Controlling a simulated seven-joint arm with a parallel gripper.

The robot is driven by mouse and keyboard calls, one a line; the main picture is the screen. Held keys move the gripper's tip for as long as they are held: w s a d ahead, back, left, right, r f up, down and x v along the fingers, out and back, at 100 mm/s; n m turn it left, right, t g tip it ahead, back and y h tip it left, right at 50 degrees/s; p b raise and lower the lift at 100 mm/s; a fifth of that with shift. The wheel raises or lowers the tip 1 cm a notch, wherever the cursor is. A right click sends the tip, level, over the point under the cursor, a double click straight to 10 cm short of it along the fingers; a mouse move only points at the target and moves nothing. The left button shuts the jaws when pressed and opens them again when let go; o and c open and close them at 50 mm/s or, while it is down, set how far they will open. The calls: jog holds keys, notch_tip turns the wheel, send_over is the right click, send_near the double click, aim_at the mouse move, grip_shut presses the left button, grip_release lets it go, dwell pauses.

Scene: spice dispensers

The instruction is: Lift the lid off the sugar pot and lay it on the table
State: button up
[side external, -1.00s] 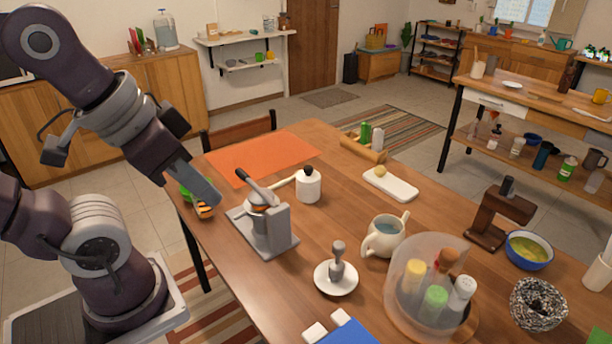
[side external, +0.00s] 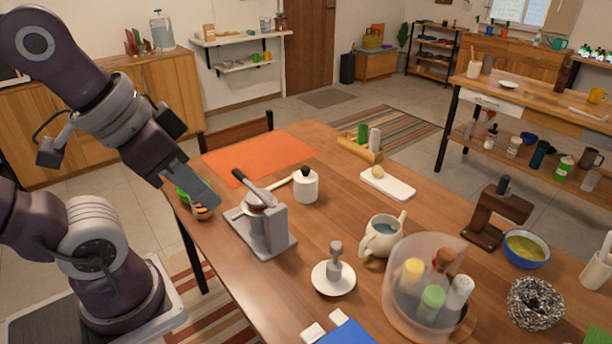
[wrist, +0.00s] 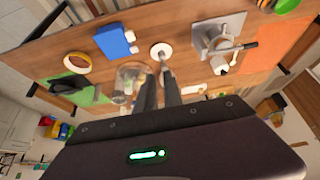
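The white pot (side external: 305,187) with a dark knob on top, which I take for the sugar pot, stands upright on the wooden table behind the grey press. Its lid (side external: 305,173) appears to sit on it. A pale wooden handle lies against its left side. In the wrist view the pot (wrist: 219,66) is small, right of my fingers. My gripper (wrist: 159,72) is empty, with a gap between its two grey fingers. In the side view it hangs at the table's left edge, left of the press and well apart from the pot.
The grey press (side external: 265,228) with a raised lever stands close in front of the pot. A white saucer (side external: 334,290), a cream jug (side external: 381,238) and a clear bin of shakers (side external: 424,305) stand to the right. An orange mat (side external: 262,157) lies flat behind, leaving free room.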

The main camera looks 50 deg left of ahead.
jog(key=o, duration=0.8)
